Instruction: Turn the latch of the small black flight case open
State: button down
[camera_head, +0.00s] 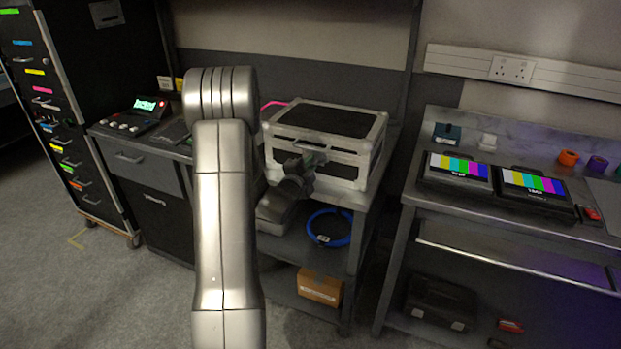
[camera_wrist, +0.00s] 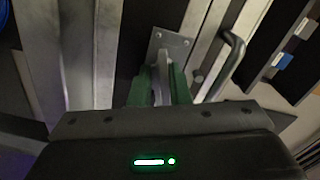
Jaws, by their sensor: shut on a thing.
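The small black flight case (camera_head: 331,121) with silver edges sits on a shelf top in the middle of the head view. My gripper (camera_head: 306,163) is at the front face of the case. In the wrist view my gripper (camera_wrist: 160,90) has its two green fingers shut on the latch (camera_wrist: 157,72), a grey metal tab. The latch's plate (camera_wrist: 172,46) with rivets shows just beyond the fingertips. A dark bar handle (camera_wrist: 232,62) is to the right of the latch in the wrist view. My arm hides the left part of the case's front in the head view.
A blue cable coil (camera_head: 329,228) and a cardboard box (camera_head: 320,286) are on the shelves below. A bench (camera_head: 440,203) with two colour-bar monitors (camera_head: 458,168) stands to the right. A dark drawer cabinet (camera_head: 155,205) stands left. Grey floor is open at the lower left.

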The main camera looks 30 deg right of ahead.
jog(key=m+b, duration=0.1)
jog(key=b, duration=0.1)
jog(key=m+b, duration=0.1)
jog(key=b, duration=0.2)
jog(key=shift+w+r, duration=0.2)
jog(key=m+b, duration=0.1)
jog(key=b, duration=0.2)
jog(key=shift+r+m, duration=0.2)
jog(key=shift+m, duration=0.2)
jog(key=shift+r+b, duration=0.15)
jog(key=shift+b, duration=0.4)
jog(key=c, duration=1.6)
grip_release()
jog(key=shift+o, duration=0.2)
jog(key=shift+s+f, duration=0.1)
jog(key=shift+f, duration=0.2)
